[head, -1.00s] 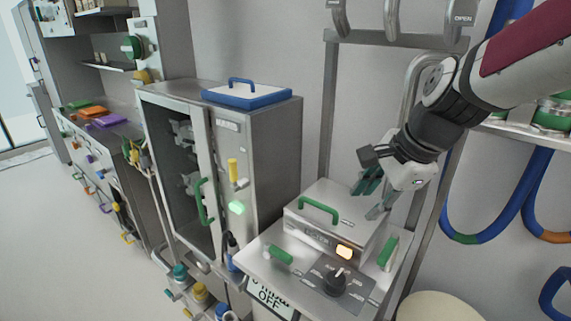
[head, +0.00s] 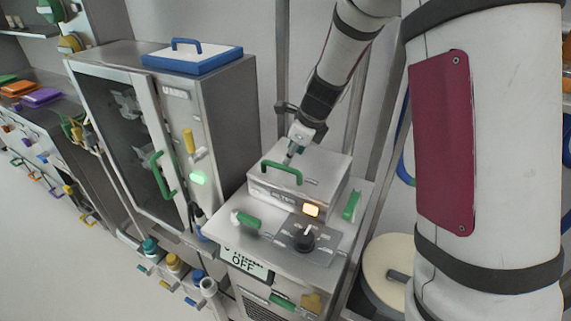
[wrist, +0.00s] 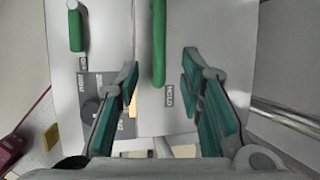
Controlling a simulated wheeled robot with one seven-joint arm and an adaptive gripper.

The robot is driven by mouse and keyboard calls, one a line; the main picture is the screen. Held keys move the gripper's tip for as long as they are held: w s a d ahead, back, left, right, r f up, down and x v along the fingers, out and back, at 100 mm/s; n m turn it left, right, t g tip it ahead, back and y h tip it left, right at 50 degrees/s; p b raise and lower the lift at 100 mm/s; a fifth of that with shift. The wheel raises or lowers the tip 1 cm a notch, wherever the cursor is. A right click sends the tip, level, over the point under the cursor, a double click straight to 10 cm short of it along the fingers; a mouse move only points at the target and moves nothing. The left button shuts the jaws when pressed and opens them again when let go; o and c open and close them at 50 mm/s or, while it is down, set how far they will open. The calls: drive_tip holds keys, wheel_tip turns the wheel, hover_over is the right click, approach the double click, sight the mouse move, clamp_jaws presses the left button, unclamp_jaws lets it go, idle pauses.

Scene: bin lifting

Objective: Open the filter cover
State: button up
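The filter cover (head: 318,166) is the grey lid of a metal box with a green bar handle (head: 282,172) near its front edge. It lies flat and looks shut. My gripper (head: 290,156) is low over the cover's back left part, partly hidden in the head view. In the wrist view my gripper (wrist: 165,68) is open and empty, with green-padded fingers well apart. The green handle (wrist: 159,45) runs lengthwise ahead, between the lines of the two fingers. Whether any finger touches the cover cannot be told.
The box stands on a metal bench unit with a black knob (head: 304,238), an amber light (head: 311,210) and side handles. A tall cabinet (head: 228,120) stands to the left. Metal uprights and the wall are close behind. A round pale drum (head: 392,262) stands at the right.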

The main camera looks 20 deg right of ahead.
sight(285, 167)
drive_tip(key=x, duration=0.6)
drive_tip(key=shift+w+f, duration=0.15)
drive_tip(key=shift+f, duration=0.1)
clamp_jaws()
